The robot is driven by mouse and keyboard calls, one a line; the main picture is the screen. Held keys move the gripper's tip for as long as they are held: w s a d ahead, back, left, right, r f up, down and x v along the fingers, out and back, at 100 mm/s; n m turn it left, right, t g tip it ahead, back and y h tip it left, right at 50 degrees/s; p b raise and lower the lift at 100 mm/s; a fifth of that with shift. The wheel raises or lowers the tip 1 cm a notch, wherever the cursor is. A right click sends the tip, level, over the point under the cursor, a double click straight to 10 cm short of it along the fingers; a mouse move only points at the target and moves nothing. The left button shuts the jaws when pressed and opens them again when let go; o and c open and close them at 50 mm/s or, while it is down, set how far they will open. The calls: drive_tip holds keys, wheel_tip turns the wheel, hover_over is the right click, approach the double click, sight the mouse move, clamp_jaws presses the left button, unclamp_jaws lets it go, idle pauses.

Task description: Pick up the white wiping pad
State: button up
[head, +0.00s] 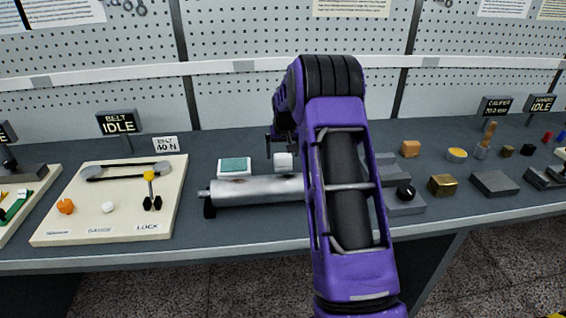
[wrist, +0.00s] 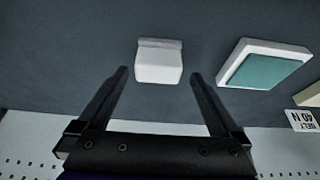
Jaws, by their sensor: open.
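The white wiping pad (wrist: 159,62) is a small white block with a raised lip along one edge. It lies on the dark grey bench top. In the head view the pad (head: 283,162) is just behind the metal roller, close to my arm. My gripper (wrist: 158,76) is open, and its two dark fingers point toward the pad, one on each side of its near part. Nothing is held between them. In the head view my purple arm hides most of the gripper; one dark finger shows beside the arm.
A white square tray with a teal top (wrist: 262,68) lies right of the pad in the wrist view. In the head view a metal roller (head: 255,190) lies in front of the pad. The belt board (head: 110,215) is at left; blocks, including a brass one (head: 442,185), are at right.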

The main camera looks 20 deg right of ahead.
sight(283, 156)
drive_tip(key=x, duration=0.3)
drive_tip(key=shift+d+f, duration=0.15)
drive_tip(key=shift+f, duration=0.25)
drive_tip(key=c, duration=1.3)
wheel_tip(283, 156, up, 10)
drive_tip(key=shift+r, duration=0.1)
